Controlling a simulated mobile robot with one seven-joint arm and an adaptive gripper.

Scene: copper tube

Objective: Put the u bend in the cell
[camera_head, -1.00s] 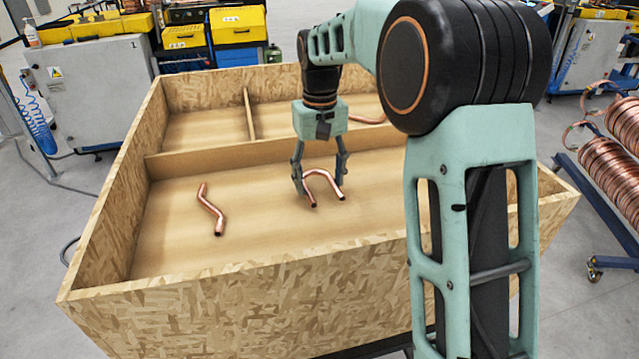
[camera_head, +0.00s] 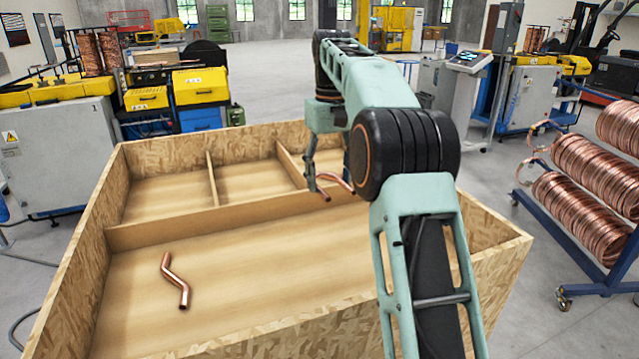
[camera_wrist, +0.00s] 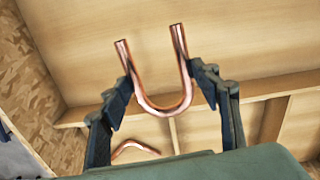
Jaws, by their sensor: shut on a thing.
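The u bend (camera_head: 336,178) is a copper U-shaped tube held up above the wooden bin, by the divider of the back cells. In the wrist view the u bend (camera_wrist: 160,108) has its two legs pointing up the picture. My gripper (camera_wrist: 165,92) is shut on it, one finger on each side. In the head view my gripper is partly hidden behind my arm. The back cells (camera_head: 165,198) run along the far side of the bin; the right one is largely hidden by my arm. Another bent copper tube (camera_wrist: 135,146) shows beyond my fingers in the wrist view.
An S-shaped copper tube (camera_head: 174,280) lies in the large front compartment (camera_head: 250,265), whose floor is otherwise clear where visible. A long divider (camera_head: 190,226) separates it from the back cells. A rack of copper coils (camera_head: 575,215) stands right of the bin.

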